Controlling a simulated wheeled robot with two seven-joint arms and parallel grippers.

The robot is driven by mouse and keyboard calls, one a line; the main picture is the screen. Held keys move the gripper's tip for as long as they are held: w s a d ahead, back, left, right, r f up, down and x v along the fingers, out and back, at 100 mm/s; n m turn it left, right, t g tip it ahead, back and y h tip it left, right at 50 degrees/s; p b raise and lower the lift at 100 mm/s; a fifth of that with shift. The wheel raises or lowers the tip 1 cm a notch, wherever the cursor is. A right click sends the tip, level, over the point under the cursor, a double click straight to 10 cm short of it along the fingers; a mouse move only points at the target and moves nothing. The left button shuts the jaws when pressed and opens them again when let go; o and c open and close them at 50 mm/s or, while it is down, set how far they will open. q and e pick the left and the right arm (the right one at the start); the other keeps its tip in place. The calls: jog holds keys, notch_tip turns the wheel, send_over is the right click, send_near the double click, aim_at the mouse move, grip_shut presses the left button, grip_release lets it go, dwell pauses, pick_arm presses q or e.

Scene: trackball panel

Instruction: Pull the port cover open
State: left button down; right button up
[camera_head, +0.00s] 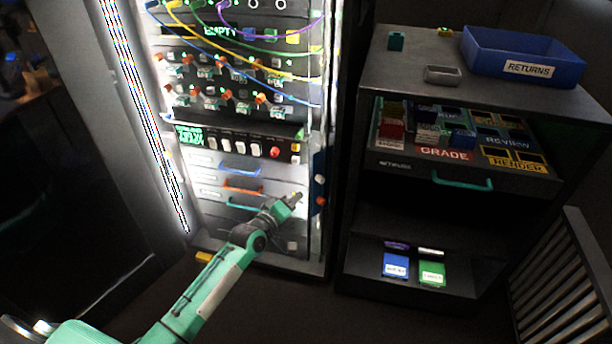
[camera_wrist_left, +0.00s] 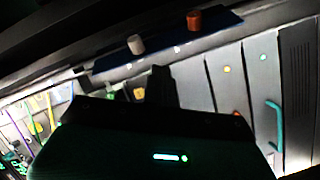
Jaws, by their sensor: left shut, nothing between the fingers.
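My left gripper (camera_head: 296,198) is shut and empty in front of the lower right part of the lit rack. In the left wrist view its dark fingers (camera_wrist_left: 162,80) point at the rack, below a blue strip (camera_wrist_left: 215,33). This strip carries a white knob (camera_wrist_left: 135,44) and an orange knob (camera_wrist_left: 194,20). In the head view the blue strip (camera_head: 318,167) is upright at the rack's right edge, just right of the gripper. No part is clearly marked as the port cover; I cannot tell which it is. My right gripper is not in view.
The rack's drawers have blue (camera_head: 240,169), orange (camera_head: 243,187) and teal handles. Switches (camera_head: 240,147) and cables (camera_head: 255,60) sit above. A dark cabinet (camera_head: 480,185) with a blue returns bin (camera_head: 522,57) stands at the right. Dark floor lies in front.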

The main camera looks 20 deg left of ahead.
pick_arm(q)
jog(key=a+r+n+t, duration=0.1)
jog(key=a+r+n, duration=0.1)
jog(key=a+n, duration=0.35)
jog(key=w+d, duration=0.6)
jog(key=shift+w+d+n+y+p, duration=0.25)
jog(key=shift+w+n+y+p, duration=0.05)
jog(key=shift+w+n, duration=0.1)
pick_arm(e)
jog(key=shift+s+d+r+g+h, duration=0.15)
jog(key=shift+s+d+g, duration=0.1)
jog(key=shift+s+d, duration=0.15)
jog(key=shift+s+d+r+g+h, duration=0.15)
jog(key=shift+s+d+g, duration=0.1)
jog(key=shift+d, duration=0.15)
pick_arm(q)
jog(key=shift+d+r, duration=0.1)
